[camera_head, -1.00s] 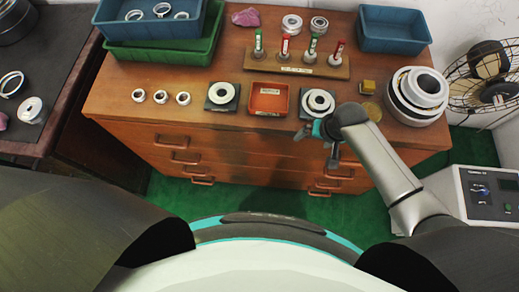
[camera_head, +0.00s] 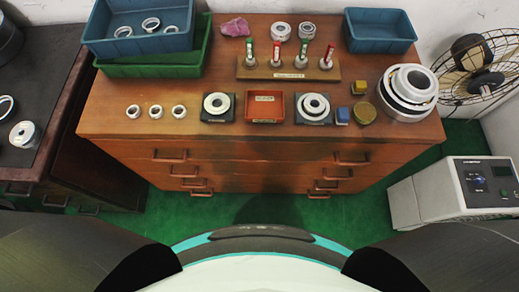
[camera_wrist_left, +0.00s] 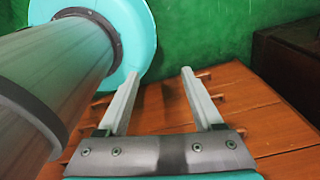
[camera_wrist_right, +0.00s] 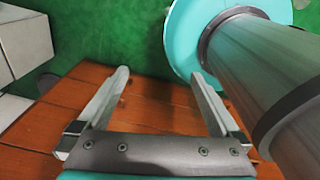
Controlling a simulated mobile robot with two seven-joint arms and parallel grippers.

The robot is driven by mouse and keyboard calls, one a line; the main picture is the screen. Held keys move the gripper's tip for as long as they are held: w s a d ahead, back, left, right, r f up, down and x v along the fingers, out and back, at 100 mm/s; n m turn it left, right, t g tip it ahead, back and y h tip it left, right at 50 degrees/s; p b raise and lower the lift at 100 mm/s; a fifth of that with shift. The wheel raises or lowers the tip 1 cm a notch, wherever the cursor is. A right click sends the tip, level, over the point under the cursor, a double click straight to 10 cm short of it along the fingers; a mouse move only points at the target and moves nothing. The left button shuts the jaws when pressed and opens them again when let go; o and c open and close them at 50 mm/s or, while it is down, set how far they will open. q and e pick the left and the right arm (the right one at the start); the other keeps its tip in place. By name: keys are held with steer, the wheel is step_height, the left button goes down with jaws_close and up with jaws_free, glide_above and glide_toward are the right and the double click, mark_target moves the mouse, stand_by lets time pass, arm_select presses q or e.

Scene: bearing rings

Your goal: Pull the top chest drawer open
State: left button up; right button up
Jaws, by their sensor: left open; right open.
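The wooden chest (camera_head: 260,150) stands ahead of me. Its top drawer front (camera_head: 262,152) bears two brown handles, a left one (camera_head: 170,156) and a right one (camera_head: 352,159). All drawers look shut, their fronts about flush. Neither gripper shows in the head view. In the left wrist view my left gripper (camera_wrist_left: 159,77) is open and empty, with the wooden drawer fronts and handles beyond its fingers. In the right wrist view my right gripper (camera_wrist_right: 160,76) is open and empty, with the wooden fronts behind it. Neither is seen holding a handle.
The chest top carries blue bins (camera_head: 380,32), a red tray (camera_head: 265,118), several bearing rings and a rack of pegs (camera_head: 288,68). A dark cabinet (camera_head: 40,120) stands at left. A white machine (camera_head: 455,195) stands on the green floor at right, below a fan (camera_head: 480,70).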

arm_select(q)
steer(key=shift+w, duration=0.1)
steer(key=shift+c, duration=0.2)
steer(key=shift+w, duration=0.1)
steer(key=shift+c, duration=1)
